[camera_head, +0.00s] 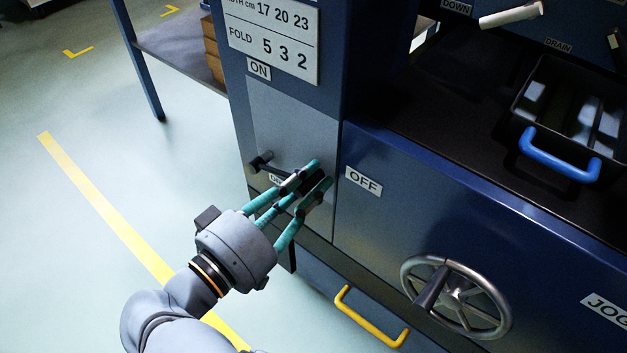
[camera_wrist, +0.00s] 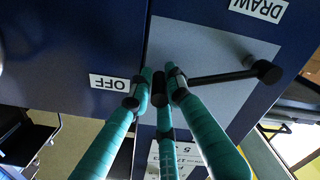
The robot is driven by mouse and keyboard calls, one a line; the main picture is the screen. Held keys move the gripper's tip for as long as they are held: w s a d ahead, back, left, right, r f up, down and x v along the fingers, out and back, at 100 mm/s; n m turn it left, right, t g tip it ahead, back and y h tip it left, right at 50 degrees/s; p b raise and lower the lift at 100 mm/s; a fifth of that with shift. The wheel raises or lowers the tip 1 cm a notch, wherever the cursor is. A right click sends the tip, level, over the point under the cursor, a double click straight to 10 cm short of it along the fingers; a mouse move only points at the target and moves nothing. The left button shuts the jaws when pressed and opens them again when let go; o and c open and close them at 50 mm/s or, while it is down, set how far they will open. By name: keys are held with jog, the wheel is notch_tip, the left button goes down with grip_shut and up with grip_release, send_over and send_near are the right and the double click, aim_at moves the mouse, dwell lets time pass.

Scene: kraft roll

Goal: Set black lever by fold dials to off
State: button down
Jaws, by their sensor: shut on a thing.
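The black lever (camera_head: 280,169) is mounted on a grey plate (camera_head: 290,125) on the blue machine. Its shaft runs from a pivot at the left to the right, toward the OFF label (camera_head: 364,181). My gripper (camera_head: 317,174), with teal fingers, is shut on the lever's free end, just left of that label. The fingers hide most of the grip. In the wrist view the lever (camera_wrist: 222,77) runs from its pivot at the right to my gripper (camera_wrist: 158,82), and the OFF label (camera_wrist: 109,82) is beside the fingers. The ON label (camera_head: 259,70) is above the plate.
The fold dials plate (camera_head: 270,40) is above the lever. A handwheel (camera_head: 456,298) and a yellow handle (camera_head: 370,318) are at the lower right. A tray with a blue handle (camera_head: 560,155) is at the upper right. Open floor lies to the left.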

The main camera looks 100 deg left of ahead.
jog(key=shift+w+d, duration=0.1)
jog(key=c, duration=1.7)
grip_release()
jog(key=shift+o, duration=0.2)
jog(key=v, duration=0.7)
jog(key=shift+d, duration=0.2)
